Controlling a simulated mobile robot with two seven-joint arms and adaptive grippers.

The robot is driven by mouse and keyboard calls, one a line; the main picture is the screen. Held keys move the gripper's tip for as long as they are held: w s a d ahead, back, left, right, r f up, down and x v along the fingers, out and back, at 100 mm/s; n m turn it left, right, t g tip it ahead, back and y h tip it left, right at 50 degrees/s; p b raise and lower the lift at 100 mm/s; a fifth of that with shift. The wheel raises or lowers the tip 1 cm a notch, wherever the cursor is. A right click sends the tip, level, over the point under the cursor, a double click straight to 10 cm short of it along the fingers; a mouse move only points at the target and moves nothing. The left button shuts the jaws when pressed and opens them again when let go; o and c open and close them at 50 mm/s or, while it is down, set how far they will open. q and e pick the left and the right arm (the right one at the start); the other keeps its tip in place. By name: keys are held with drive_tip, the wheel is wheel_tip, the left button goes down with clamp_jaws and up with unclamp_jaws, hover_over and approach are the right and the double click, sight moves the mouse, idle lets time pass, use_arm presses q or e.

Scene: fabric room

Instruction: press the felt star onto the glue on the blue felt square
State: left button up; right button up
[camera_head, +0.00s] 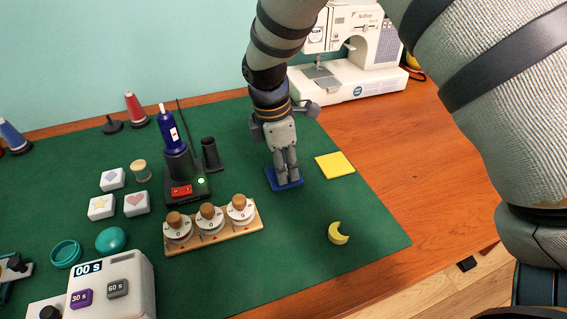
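The blue felt square (271,174) lies on the green mat, right of centre. My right gripper (287,181) reaches down from above with its fingertips over the square, at or very close to its surface. Its two fingers are close together and look shut. No loose felt star and no glue show; the gripper covers the middle of the square, so I cannot tell whether a star is beneath or between the fingertips. My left gripper is out of view.
A yellow square (335,166) lies right of the blue one, and a yellow moon (339,233) nearer. A sewing machine (350,75) stands behind; a timer box (112,288) is front left.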

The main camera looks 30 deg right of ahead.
drive_tip(key=o, duration=0.4)
drive_tip(key=shift+f, duration=0.1)
drive_tip(key=shift+c, duration=0.2)
wheel_tip(320, 180, up, 12)
drive_tip(key=a, duration=0.1)
drive_tip(key=shift+w+a, duration=0.15)
drive_tip(key=shift+a, duration=0.2)
